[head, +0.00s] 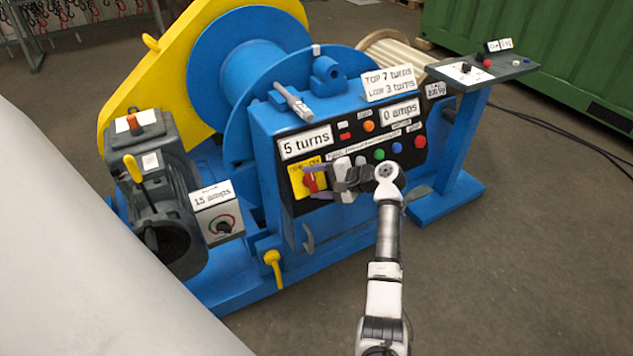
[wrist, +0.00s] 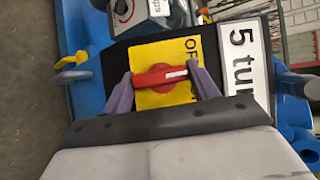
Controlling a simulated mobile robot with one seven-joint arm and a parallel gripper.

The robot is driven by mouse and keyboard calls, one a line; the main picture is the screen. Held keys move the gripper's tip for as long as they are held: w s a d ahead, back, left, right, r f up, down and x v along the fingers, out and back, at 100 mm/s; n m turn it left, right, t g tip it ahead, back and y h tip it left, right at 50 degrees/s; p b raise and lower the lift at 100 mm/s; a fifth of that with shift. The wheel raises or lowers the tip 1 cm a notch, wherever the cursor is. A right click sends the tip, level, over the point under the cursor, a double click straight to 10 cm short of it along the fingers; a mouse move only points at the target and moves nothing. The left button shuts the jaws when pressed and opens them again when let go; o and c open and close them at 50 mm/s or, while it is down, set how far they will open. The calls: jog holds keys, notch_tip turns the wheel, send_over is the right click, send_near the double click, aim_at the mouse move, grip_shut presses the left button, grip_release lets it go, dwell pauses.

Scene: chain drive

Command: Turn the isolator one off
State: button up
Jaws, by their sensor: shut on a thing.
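The isolator is a red rotary handle (wrist: 160,75) on a yellow plate (wrist: 172,50) of the blue winch's control panel. In the wrist view the handle lies nearly level across the picture, with a white mark towards its right end. The letters "OF" show on the plate's upper right; the rest of the lettering is partly covered. My gripper (wrist: 160,73) has one purple finger at each end of the handle and is shut on it. In the head view the red handle (head: 311,182) shows at the panel's left, and my gripper reaches it from the right.
A "5 turns" display (head: 306,143) sits just above the isolator. A yellow lever (head: 272,262) stands below left. A grey motor (head: 160,195) is at left, a side console (head: 483,70) at right.

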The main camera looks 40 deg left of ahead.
jog(key=n+h, duration=0.1)
jog(key=n+h+p, duration=0.1)
jog(key=n, duration=0.1)
jog(key=n+h, duration=0.1)
jog(key=shift+r+n+t+p, duration=0.25)
jog(key=shift+n+t+p, duration=0.05)
jog(key=shift+p, duration=0.05)
jog(key=shift+a+n+t+h+p, duration=0.1)
jog(key=shift+n+t+h+p, duration=0.5)
jog(key=shift+n, duration=0.5)
jog(key=o, duration=1)
jog(key=b+v, duration=0.1)
jog(key=v, duration=1.2)
jog(key=shift+w+r+b, duration=0.15)
jog(key=shift+r+b, duration=0.15)
jog(key=shift+r, duration=0.05)
